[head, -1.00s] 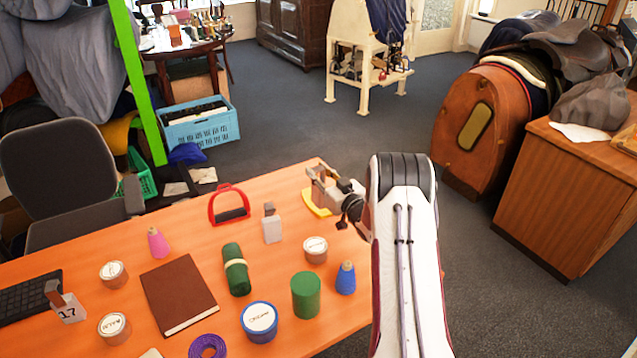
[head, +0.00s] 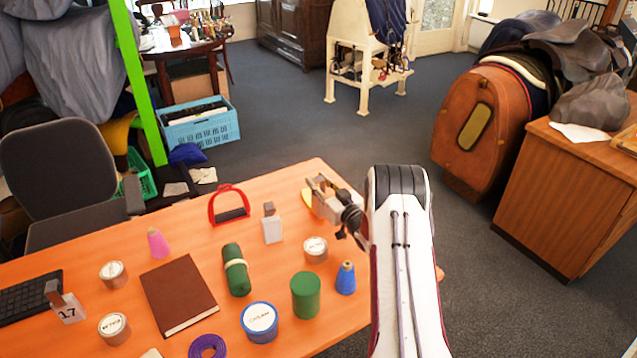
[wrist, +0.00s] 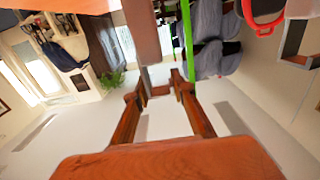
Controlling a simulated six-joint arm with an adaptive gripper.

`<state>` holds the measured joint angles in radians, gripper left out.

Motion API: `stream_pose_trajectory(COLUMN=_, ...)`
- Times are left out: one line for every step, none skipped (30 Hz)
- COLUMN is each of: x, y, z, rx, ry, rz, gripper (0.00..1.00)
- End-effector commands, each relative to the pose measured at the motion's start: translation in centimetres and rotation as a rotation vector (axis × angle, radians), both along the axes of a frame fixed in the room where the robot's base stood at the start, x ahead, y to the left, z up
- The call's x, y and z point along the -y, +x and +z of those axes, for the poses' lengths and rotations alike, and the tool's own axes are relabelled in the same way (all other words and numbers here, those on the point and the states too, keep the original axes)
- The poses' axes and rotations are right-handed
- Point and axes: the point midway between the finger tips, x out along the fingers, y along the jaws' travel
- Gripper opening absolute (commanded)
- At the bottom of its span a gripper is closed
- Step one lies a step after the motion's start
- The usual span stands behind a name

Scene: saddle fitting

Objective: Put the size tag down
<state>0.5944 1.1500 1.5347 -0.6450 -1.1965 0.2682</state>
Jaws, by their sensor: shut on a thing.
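Two similar tags stand on the table: one marked 17 (head: 68,308) at the left, and a white one (head: 272,229) left of my gripper.
A red stirrup (head: 229,205) stands left of my gripper. The table's far edge (head: 270,178) is close behind.

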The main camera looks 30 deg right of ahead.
Motion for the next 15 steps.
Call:
stream_pose_trajectory(x=0.01, y=0.01, z=0.06, rx=0.001, ry=0.0, rz=0.0, gripper=0.0)
stream_pose_trajectory(x=0.01, y=0.01, z=0.06, rx=0.001, ry=0.0, rz=0.0, gripper=0.0)
stream_pose_trajectory(x=0.01, y=0.01, z=0.05, rx=0.001, ry=0.0, rz=0.0, gripper=0.0)
stream_pose_trajectory(x=0.01, y=0.01, z=0.03, rx=0.001, ry=0.0, rz=0.0, gripper=0.0)
stream_pose_trajectory(x=0.01, y=0.01, z=0.0, rx=0.0, ry=0.0, rz=0.0, gripper=0.0)
stream_pose_trajectory(x=0.0, y=0.01, z=-0.09, rx=0.0, ry=0.0, rz=0.0, gripper=0.0)
stream_pose_trajectory(x=0.0, y=0.0, z=-0.16, rx=0.0, ry=0.0, rz=0.0, gripper=0.0)
stream_pose_trajectory(x=0.0, y=0.0, z=-0.22, rx=0.0, ry=0.0, rz=0.0, gripper=0.0)
stream_pose_trajectory(x=-0.01, y=0.0, z=-0.27, rx=-0.001, ry=0.0, rz=0.0, gripper=0.29)
stream_pose_trajectory(x=-0.01, y=0.0, z=-0.25, rx=-0.001, ry=0.0, rz=0.0, gripper=0.37)
stream_pose_trajectory(x=-0.01, y=0.0, z=-0.25, rx=-0.001, ry=0.0, rz=0.0, gripper=0.41)
stream_pose_trajectory(x=0.0, y=0.0, z=-0.24, rx=-0.001, ry=0.0, rz=0.0, gripper=0.41)
stream_pose_trajectory(x=0.0, y=0.0, z=-0.24, rx=-0.001, ry=0.0, rz=0.0, gripper=0.41)
stream_pose_trajectory(x=0.0, y=0.0, z=-0.24, rx=-0.001, ry=0.0, rz=0.0, gripper=0.41)
stream_pose_trajectory(x=-0.01, y=0.0, z=-0.24, rx=-0.001, ry=0.0, rz=0.0, gripper=0.41)
